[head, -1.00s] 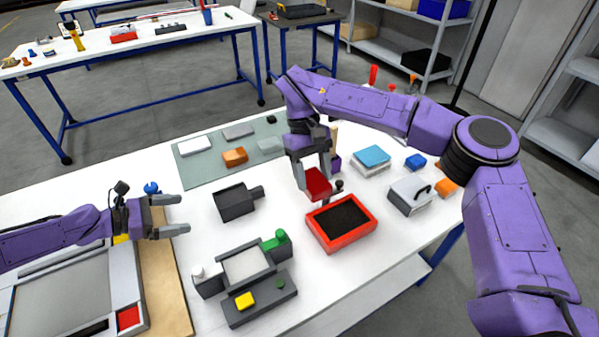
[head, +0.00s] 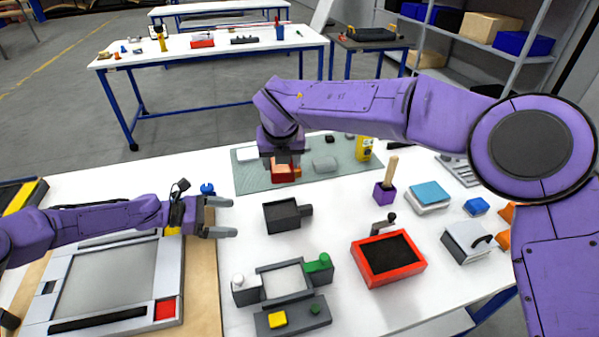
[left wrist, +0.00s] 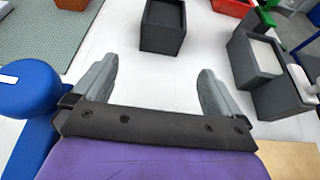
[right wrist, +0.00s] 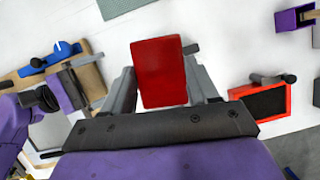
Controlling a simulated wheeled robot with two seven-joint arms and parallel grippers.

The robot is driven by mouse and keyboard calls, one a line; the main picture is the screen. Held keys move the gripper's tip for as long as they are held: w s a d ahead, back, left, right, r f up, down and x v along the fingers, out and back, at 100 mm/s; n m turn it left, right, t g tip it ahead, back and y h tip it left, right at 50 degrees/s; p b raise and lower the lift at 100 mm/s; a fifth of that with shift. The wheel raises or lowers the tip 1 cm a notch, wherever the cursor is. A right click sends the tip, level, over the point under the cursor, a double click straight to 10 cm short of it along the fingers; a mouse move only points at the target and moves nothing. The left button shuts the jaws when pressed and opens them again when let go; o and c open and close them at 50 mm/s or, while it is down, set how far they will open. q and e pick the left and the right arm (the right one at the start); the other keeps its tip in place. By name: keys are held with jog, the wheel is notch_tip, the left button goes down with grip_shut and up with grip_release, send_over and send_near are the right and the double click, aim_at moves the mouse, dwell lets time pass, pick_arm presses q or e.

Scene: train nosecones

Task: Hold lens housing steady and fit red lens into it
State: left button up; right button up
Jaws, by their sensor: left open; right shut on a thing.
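The lens housing (head: 282,216) is a dark grey open-topped box with a stub on its right side, standing on the white table. The left wrist view shows it ahead of the fingers (left wrist: 163,28). My left gripper (head: 231,217) is open and empty, left of the housing and apart from it. My right gripper (head: 283,158) is shut on the red lens (right wrist: 160,70), a flat red block held above the table behind the housing. In the right wrist view the lens hides most of what lies beneath; only a dark stub shows beside it.
A red tray with a black pad (head: 389,259) lies at right. A grey fixture with a green knob (head: 318,262) stands in front of the housing. A green mat (head: 246,181) with several pieces lies behind. A framed panel (head: 110,283) is at left.

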aim_at(267, 219)
pick_arm(q)
jog(key=shift+d, duration=0.1)
pick_arm(e)
jog(key=shift+w+a+r+n+y, duration=0.15)
jog(key=shift+a+r+n+y, duration=0.25)
jog(key=shift+n, duration=0.4)
pick_arm(q)
jog(key=shift+d+f, duration=0.1)
jog(key=shift+d, duration=0.2)
jog(key=x, duration=1.1)
jog(key=shift+w+d+f, duration=0.1)
pick_arm(e)
jog(key=shift+w, duration=0.1)
